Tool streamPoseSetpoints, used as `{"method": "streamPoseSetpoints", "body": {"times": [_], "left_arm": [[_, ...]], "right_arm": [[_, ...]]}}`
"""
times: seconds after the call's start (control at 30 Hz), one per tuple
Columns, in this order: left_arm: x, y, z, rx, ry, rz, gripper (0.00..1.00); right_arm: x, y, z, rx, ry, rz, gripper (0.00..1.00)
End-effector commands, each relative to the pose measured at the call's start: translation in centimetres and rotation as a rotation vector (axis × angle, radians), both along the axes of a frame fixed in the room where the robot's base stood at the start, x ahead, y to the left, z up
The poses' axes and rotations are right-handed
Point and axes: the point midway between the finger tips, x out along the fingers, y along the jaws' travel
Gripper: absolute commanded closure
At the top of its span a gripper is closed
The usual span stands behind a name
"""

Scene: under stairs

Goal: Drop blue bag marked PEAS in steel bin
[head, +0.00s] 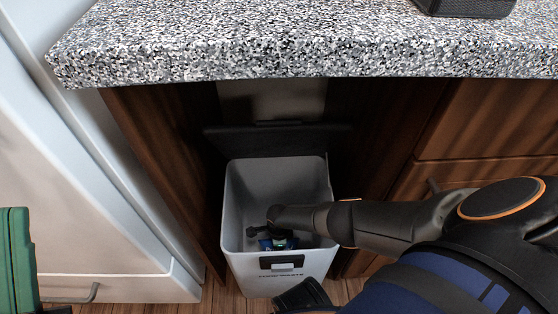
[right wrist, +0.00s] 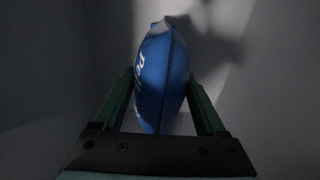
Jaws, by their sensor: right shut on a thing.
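A blue bag (right wrist: 163,55) with partly visible white lettering stands between the green fingers of my right gripper (right wrist: 160,82), which is shut on it. In the head view the bag (head: 277,243) shows as a small blue patch inside the pale grey bin (head: 237,225), below the rim. My right arm comes over the bin's right rim and hides part of the bag and gripper. The bin is open at the top, with a dark latch on its front.
A speckled stone counter (head: 300,50) overhangs the bin. The bin stands in a dark recess between brown wooden panels, with drawers (head: 500,135) to the right. A white appliance or cabinet (head: 80,220) is at the left. A dark object (head: 465,8) sits on the counter.

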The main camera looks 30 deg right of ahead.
Motion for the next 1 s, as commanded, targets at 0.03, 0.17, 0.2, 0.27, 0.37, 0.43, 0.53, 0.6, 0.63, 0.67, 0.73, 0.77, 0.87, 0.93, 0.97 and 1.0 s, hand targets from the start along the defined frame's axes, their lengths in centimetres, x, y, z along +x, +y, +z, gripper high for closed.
{"method": "streamPoseSetpoints", "body": {"times": [0.03,0.17,0.2,0.27,0.37,0.43,0.53,0.6,0.63,0.67,0.73,0.77,0.87,0.93,0.97,1.0], "left_arm": [[0.00,0.03,0.02,0.001,0.000,0.001,1.00],[0.01,0.06,0.01,0.002,0.000,0.002,1.00],[0.02,0.06,0.01,0.003,0.000,0.002,1.00],[0.01,0.05,0.00,0.004,0.000,0.001,1.00],[0.01,0.05,-0.05,0.005,-0.001,0.001,1.00],[0.00,0.04,-0.05,0.006,-0.001,0.000,1.00],[0.00,0.05,-0.06,0.006,-0.001,0.000,1.00],[0.00,0.05,-0.06,0.006,-0.001,0.000,1.00],[0.00,0.05,-0.06,0.006,-0.001,0.000,1.00],[0.00,0.05,-0.06,0.006,-0.001,0.000,1.00],[0.00,0.05,-0.06,0.006,-0.001,0.000,1.00],[0.00,0.05,-0.06,0.006,-0.001,0.000,1.00],[-0.01,0.04,-0.06,0.006,-0.001,0.000,1.00],[0.00,0.04,-0.07,0.006,-0.001,0.000,1.00],[0.00,0.04,-0.07,0.006,-0.001,0.000,1.00],[-0.01,0.03,-0.07,0.006,-0.001,0.000,1.00]], "right_arm": [[0.16,0.11,0.01,0.001,-0.003,0.000,1.00],[0.11,0.04,-0.18,-0.001,-0.003,0.000,1.00],[0.11,0.03,-0.19,-0.001,-0.003,0.001,1.00],[0.11,0.03,-0.19,-0.001,-0.003,0.001,1.00],[-0.02,0.00,-0.28,-0.001,-0.002,0.001,0.17],[-0.03,-0.01,-0.28,-0.001,-0.002,0.001,0.09],[-0.03,-0.01,-0.28,-0.001,-0.001,0.001,0.00],[-0.03,-0.01,-0.28,-0.001,-0.001,0.001,0.00],[-0.03,-0.01,-0.28,-0.001,-0.001,0.001,0.00],[-0.03,-0.01,-0.28,-0.001,-0.001,0.001,0.00],[-0.04,-0.02,-0.28,-0.001,0.000,0.001,0.00],[-0.04,-0.02,-0.27,-0.001,-0.001,0.001,0.00],[-0.03,-0.04,-0.20,-0.001,-0.001,0.000,0.00],[0.01,0.02,-0.07,0.001,-0.002,0.001,0.00],[0.00,-0.01,0.00,0.002,-0.001,0.001,0.00],[-0.01,-0.07,0.13,0.001,-0.001,0.001,0.00]]}}
